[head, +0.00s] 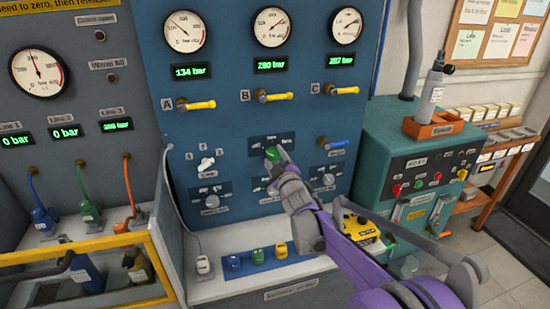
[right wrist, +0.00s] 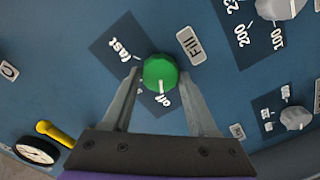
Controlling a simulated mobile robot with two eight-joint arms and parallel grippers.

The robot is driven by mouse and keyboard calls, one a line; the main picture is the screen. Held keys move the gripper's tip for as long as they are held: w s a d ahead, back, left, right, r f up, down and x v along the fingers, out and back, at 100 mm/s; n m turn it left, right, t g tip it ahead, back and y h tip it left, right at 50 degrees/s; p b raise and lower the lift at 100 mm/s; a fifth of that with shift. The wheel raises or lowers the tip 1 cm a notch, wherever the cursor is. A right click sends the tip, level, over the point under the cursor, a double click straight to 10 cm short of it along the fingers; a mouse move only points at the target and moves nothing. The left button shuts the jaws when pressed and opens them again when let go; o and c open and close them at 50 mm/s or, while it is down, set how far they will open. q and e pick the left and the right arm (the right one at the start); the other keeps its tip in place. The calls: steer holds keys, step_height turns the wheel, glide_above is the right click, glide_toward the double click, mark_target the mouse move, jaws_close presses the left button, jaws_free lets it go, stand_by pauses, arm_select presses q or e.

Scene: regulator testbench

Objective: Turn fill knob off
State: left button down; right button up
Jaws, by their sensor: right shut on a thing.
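The green fill knob (right wrist: 160,71) is on a dark plate on the blue panel, by a "Fill" label. In the right wrist view its white mark lies on the side toward the word "off"; the word "fast" is on the other side. My right gripper (right wrist: 160,85) is shut on the knob, one finger on each side. In the head view the green knob (head: 271,154) shows just past my right gripper (head: 275,160), which covers part of it and of its plate. My left gripper is not in view.
Grey knobs (head: 212,201) flank the fill knob lower on the panel. A shelf with coloured connectors (head: 257,255) is below. A teal cabinet (head: 385,135) stands to the right.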

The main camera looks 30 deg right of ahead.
steer(key=o, duration=1.4)
steer(key=shift+s, duration=0.1)
steer(key=b+v, duration=0.1)
steer(key=v, duration=0.9)
steer(key=shift+s, duration=0.35)
steer(key=s+a+f+m+g+y+p, duration=0.1)
steer(key=s+a+f+g, duration=0.3)
steer(key=s, duration=0.5)
steer(key=s+a+f+m+g+y+p, duration=0.1)
steer(key=s+a+f+m+g+y, duration=0.1)
steer(key=s+a+f, duration=0.5)
steer(key=s+a+f+m+g+y+p, duration=0.1)
steer(key=s+a+f+m+g, duration=0.3)
steer(key=s, duration=0.7)
steer(key=shift+s+a+f+g+p, duration=0.1)
steer(key=shift+a+f+g+p, duration=0.1)
steer(key=shift+a+f+g, duration=0.45)
steer(key=shift+a+f+g+p, duration=0.15)
steer(key=shift+a+f+g, duration=0.15)
steer(key=shift+a, duration=0.5)
